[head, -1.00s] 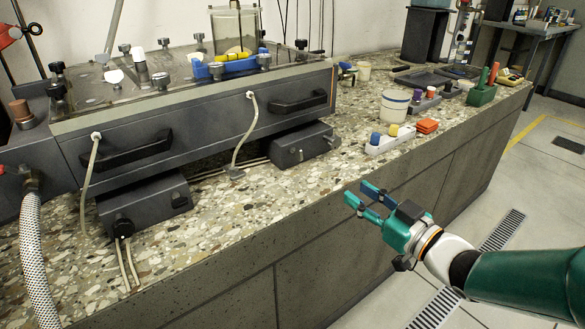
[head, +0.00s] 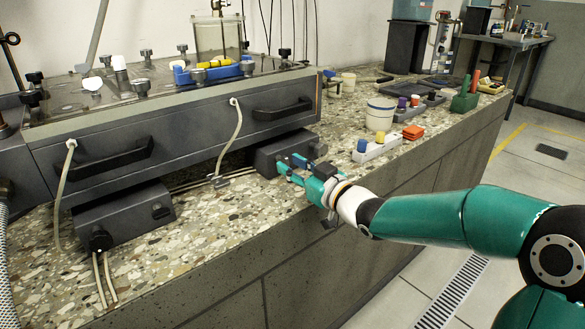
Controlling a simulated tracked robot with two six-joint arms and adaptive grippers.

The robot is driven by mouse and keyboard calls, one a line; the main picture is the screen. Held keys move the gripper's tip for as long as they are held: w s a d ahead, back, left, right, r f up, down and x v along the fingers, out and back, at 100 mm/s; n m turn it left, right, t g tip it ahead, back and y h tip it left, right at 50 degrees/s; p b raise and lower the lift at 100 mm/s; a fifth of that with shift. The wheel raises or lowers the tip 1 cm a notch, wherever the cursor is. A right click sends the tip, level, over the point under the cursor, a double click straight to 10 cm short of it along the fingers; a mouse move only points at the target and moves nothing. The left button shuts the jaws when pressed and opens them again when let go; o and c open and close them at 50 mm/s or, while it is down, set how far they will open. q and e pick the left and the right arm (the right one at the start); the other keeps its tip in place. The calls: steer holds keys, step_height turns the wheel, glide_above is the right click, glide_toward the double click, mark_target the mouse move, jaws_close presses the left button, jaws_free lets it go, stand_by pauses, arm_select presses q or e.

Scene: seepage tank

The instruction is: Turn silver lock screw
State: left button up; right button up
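My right gripper (head: 287,168) is at the front face of the right dark box (head: 264,158), under the long dark tank. Its teal and blue fingers look apart, with a small gap between the tips. The small silver lock screw on this face is not clearly visible now. The fingertips cover the area where a small silver spot showed before, and I cannot tell whether they touch it. My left gripper is not in view.
The tank front has two black handles (head: 283,110) and a pale hose (head: 236,140). A second dark box (head: 125,215) stands to the left. A white tray with small caps (head: 376,150) and a white jar (head: 380,115) stand right. The front counter is clear.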

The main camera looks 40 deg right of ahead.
steer(key=shift+w, duration=0.45)
jaws_close()
steer(key=shift+d, duration=0.1)
